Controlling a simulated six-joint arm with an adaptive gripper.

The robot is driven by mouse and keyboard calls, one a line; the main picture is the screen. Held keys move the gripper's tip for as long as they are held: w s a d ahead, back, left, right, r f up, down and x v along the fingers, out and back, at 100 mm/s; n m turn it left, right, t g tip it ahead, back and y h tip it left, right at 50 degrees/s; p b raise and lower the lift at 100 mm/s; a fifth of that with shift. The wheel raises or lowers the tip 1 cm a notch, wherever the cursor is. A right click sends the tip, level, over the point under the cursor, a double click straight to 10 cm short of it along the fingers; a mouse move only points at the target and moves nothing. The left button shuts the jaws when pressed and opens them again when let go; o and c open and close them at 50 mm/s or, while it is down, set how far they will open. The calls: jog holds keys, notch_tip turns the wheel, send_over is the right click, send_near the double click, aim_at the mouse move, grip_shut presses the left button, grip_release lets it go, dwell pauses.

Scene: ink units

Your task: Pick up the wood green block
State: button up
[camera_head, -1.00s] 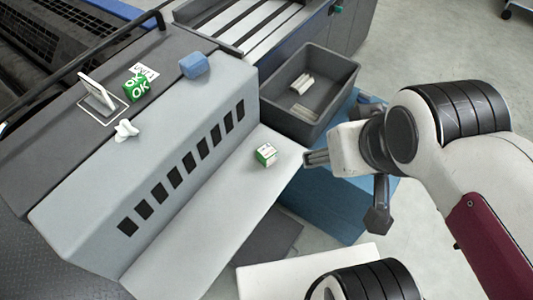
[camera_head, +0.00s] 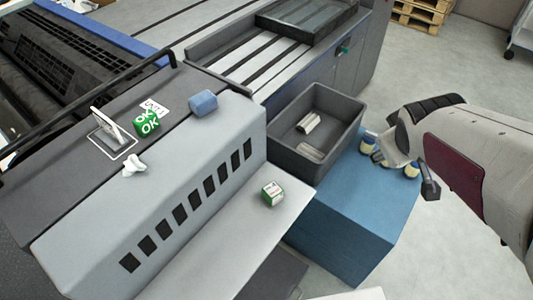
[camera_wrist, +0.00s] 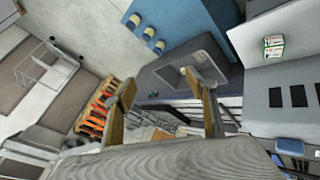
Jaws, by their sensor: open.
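A small green-and-white block (camera_head: 272,193) sits on the pale sloped shelf (camera_head: 225,235) in the head view, near its right edge. It also shows at the upper right of the wrist view (camera_wrist: 273,47). My gripper (camera_wrist: 160,77) is open in the wrist view, with nothing between its two fingers. The block lies well to the right of the fingers there. In the head view my arm is at the right, apart from the block, and the fingertips are hard to make out. A green cube marked OK (camera_head: 147,122) stands on the machine's dark top.
A grey bin (camera_head: 290,158) with pale pieces stands behind the shelf block. Several blue-and-yellow jars (camera_head: 367,142) are on the blue box (camera_head: 345,225), near my wrist. A blue block (camera_head: 203,103), a white piece (camera_head: 134,164) and a small stand (camera_head: 106,125) sit on the machine.

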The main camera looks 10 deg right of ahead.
jog(key=w+d+f+n, duration=0.5)
jog(key=d+f, duration=0.4)
jog(key=d, duration=0.3)
jog(key=n+t+y, duration=0.1)
jog(key=t+y, duration=0.5)
jog(key=y, duration=1.1)
send_near(282, 194)
jog(key=x, duration=0.4)
jog(key=shift+w+a+r, duration=0.1)
jog(key=shift+w+r, duration=0.1)
jog(key=shift+w, duration=0.05)
jog(key=shift+a, duration=0.3)
jog(key=shift+a, duration=0.1)
